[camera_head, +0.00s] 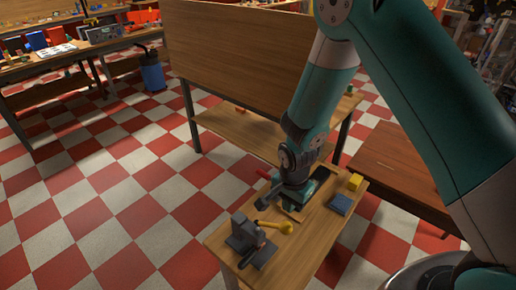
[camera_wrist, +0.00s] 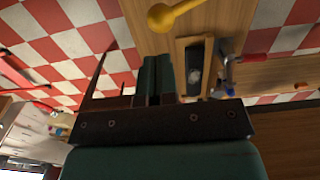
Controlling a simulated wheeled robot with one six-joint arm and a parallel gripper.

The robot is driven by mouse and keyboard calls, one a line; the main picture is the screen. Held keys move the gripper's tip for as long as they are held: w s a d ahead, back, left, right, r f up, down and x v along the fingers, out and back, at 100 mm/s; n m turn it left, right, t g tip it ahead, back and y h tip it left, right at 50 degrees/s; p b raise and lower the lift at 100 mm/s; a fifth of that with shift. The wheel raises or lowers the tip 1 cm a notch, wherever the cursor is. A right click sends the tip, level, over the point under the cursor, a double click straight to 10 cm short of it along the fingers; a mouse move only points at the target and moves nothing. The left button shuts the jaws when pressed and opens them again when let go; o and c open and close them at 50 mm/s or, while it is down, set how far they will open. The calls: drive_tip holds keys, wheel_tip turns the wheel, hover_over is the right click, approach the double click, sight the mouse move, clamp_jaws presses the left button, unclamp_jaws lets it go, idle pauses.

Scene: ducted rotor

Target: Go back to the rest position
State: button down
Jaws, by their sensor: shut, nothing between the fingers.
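My gripper (camera_wrist: 158,80) shows in the wrist view as two dark green fingers side by side, shut and empty. In the head view my teal and grey arm reaches down from the upper right to the small wooden table (camera_head: 270,270). The gripper's end is low over that table, near a green device (camera_head: 308,190) and a dark rectangular opening, and the arm partly hides this spot. I cannot tell whether the gripper touches anything. The ducted rotor is not clearly identifiable in either view.
A tall wooden bench (camera_head: 235,50) stands behind. Red-and-white checkered floor (camera_head: 100,200) is open at left.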

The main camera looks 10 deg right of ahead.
drive_tip(key=shift+r, duration=0.1)
drive_tip(key=s+a+r+n+y+b, duration=0.2)
drive_tip(key=s+r+n+b, duration=0.3)
drive_tip(key=r, duration=0.3)
drive_tip(key=s+a+r+n+y+b, duration=0.1)
drive_tip(key=s+a+r+n+b, duration=0.15)
drive_tip(key=s+r+n, duration=0.4)
drive_tip(key=s+r+n+y+b, duration=0.1)
drive_tip(key=s+r+n, duration=0.4)
drive_tip(key=s+n, duration=0.1)
drive_tip(key=shift+s+r+b, duration=0.4)
drive_tip(key=shift+s, duration=0.1)
drive_tip(key=shift+a, duration=0.1)
